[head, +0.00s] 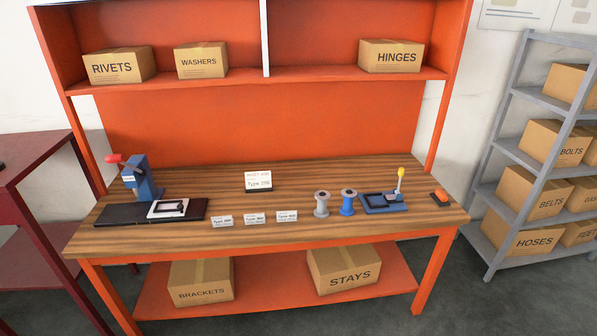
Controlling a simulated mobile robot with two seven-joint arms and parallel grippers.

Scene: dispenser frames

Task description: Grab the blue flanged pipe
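The blue flanged pipe (348,202) stands upright on the wooden bench top (300,174), right of the middle. It looks like a short spool with a wide flange at each end. A grey flanged pipe (321,204) of like shape stands just left of it, with a small gap between them. A blue fixture (385,202) with a yellow-tipped lever (401,174) is close on its right. Neither of my grippers is in the head view.
Small label cards (255,218) stand along the front edge, left of the pipes. A sign (258,180) stands behind. A blue press (141,178) with a red knob is at left, an orange button box (439,197) at right. A shelf (250,77) with cartons overhangs the back.

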